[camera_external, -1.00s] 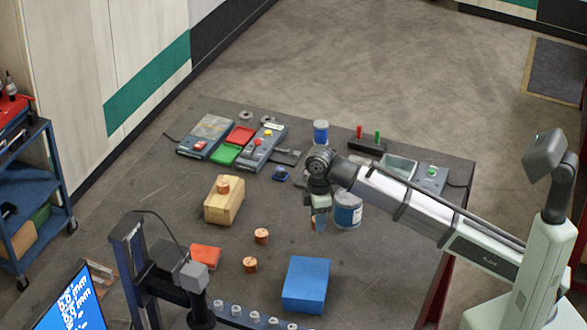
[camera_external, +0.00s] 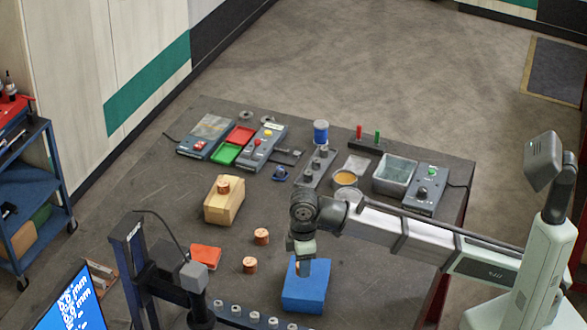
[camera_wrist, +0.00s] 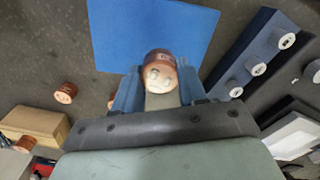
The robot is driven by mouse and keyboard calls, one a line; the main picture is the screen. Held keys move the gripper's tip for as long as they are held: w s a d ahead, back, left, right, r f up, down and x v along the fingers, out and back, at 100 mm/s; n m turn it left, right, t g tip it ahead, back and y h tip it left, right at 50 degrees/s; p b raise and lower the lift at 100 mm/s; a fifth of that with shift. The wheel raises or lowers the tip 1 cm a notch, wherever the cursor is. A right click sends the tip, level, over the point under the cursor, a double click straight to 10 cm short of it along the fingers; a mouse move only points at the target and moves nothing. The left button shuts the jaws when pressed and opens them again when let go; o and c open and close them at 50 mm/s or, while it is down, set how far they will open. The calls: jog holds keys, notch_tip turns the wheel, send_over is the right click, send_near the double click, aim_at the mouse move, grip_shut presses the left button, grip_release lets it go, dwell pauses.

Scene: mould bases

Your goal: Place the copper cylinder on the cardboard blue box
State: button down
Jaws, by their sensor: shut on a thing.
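My gripper (camera_wrist: 160,92) is shut on a copper cylinder (camera_wrist: 161,64), its shiny round end facing the wrist camera between the two blue-grey fingers. The blue box (camera_wrist: 125,35) lies beyond the held cylinder in the wrist view. In the external view, my gripper (camera_external: 304,262) is over the left part of the blue box (camera_external: 308,292), at the front of the table. The held cylinder is mostly hidden there. I cannot tell whether it touches the box top.
Two loose copper cylinders (camera_external: 261,236) (camera_external: 250,265) stand left of the box. A red-orange block (camera_external: 206,257) lies at the left. A row of silver studs (camera_external: 254,317) runs along the front.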

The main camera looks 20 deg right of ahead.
jog(key=shift+s+a+f, duration=0.1)
jog(key=shift+s+a, duration=0.2)
jog(key=shift+s, duration=0.3)
jog(key=shift+f, duration=1.4)
jog(key=shift+f, duration=0.15)
jog(key=c, duration=0.6)
grip_release()
jog(key=shift+r, duration=2.15)
